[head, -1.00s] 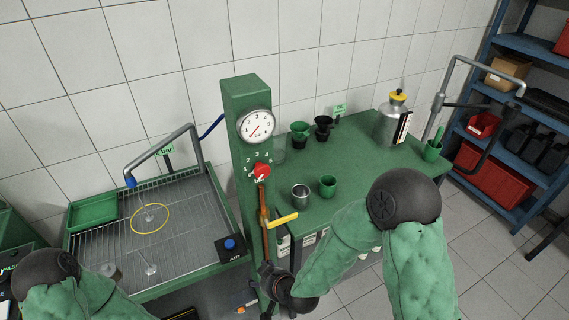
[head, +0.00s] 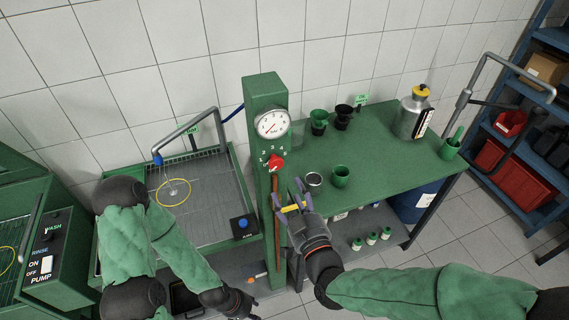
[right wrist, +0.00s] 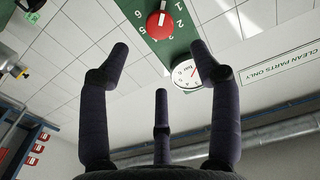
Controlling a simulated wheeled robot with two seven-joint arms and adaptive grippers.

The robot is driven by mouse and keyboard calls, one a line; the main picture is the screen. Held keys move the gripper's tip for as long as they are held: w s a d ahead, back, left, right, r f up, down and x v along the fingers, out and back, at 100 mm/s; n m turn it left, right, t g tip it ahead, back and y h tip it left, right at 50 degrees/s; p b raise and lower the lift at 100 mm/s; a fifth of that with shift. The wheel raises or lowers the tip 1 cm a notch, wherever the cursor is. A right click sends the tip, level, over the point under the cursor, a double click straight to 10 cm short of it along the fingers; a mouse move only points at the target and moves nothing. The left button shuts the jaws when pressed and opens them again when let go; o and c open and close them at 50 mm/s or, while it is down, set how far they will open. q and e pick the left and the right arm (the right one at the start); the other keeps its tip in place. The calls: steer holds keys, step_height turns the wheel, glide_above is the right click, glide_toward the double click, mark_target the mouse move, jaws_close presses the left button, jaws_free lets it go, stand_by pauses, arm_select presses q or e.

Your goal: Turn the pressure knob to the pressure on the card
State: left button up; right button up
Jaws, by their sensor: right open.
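The red pressure knob (head: 276,162) sits on the green post (head: 266,96), with a white number scale around it. Above it is the round white gauge (head: 272,125), its red needle pointing to the lower left. A small green card (head: 192,128) stands behind the wash rack; its figure is too small to read. My right gripper (head: 293,203) is open, below the knob and overlapping the yellow lever (head: 292,209); contact cannot be told. In the right wrist view the knob (right wrist: 160,22) is beyond the spread, empty fingers (right wrist: 161,75). My left gripper (head: 238,304) is low, near the bottom edge.
The green table (head: 390,155) right of the post holds a metal cup (head: 314,180), green cup (head: 341,176), funnels and a steel can (head: 411,117). The wire rack (head: 210,195) with a blue-button box (head: 243,225) lies left. A copper-coloured pipe runs down the post.

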mark_target(277, 165)
steer(key=x, duration=1)
steer(key=shift+w+a+f, duration=0.1)
steer(key=shift+w+f, duration=0.05)
steer(key=shift+w, duration=0.05)
steer(key=c, duration=1.1)
